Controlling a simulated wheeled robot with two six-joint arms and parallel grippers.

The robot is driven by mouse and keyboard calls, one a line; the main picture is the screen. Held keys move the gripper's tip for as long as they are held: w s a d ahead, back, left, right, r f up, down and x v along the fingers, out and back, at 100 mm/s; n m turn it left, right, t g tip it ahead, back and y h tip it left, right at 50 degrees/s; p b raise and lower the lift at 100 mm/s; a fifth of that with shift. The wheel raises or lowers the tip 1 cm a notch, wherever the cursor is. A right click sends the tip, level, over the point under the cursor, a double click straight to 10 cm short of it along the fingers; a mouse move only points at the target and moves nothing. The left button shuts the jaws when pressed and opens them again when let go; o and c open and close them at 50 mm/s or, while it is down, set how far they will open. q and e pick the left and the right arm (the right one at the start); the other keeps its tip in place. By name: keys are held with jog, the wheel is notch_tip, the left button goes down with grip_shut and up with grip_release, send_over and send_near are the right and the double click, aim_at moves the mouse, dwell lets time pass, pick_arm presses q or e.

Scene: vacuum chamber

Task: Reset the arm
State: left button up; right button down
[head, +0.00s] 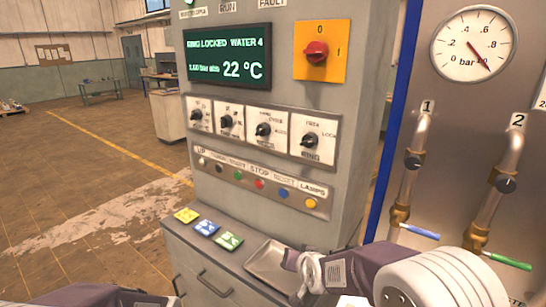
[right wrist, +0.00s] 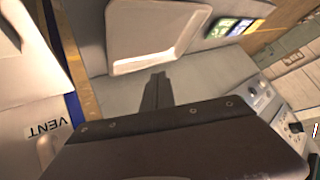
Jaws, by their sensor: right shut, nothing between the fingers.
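My right arm (head: 345,268) comes in from the lower right in the head view, in front of the grey control cabinet. Its gripper cannot be made out there. In the right wrist view my right gripper (right wrist: 156,92) shows dark fingers together with nothing between them, pointing towards the grey shelf and tray. Part of my left arm (head: 75,296) shows at the bottom left edge of the head view. Its gripper is out of the picture.
The grey cabinet (head: 262,190) carries knobs, buttons and a lit display (head: 229,56). A tray (head: 268,268) and three coloured cards (head: 208,228) lie on its shelf. Pipes with valves (head: 414,160) and a gauge (head: 473,43) stand right. Open floor (head: 90,190) lies left.

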jog(key=s+d+f+g, duration=0.3)
jog(key=s, duration=0.5)
jog(key=s+d+f+n+g+h, duration=0.1)
jog(key=s+d+f+g, duration=0.2)
jog(key=s, duration=0.5)
jog(key=s+d+f+n+g, duration=0.1)
jog(key=s+d+f+g, duration=0.1)
jog(key=s, duration=0.6)
jog(key=d+f, duration=0.1)
jog(key=d, duration=0.1)
jog(key=shift+s+d+g+h, duration=0.15)
jog(key=shift+d+g+h, duration=0.2)
jog(key=shift+g+h, duration=0.05)
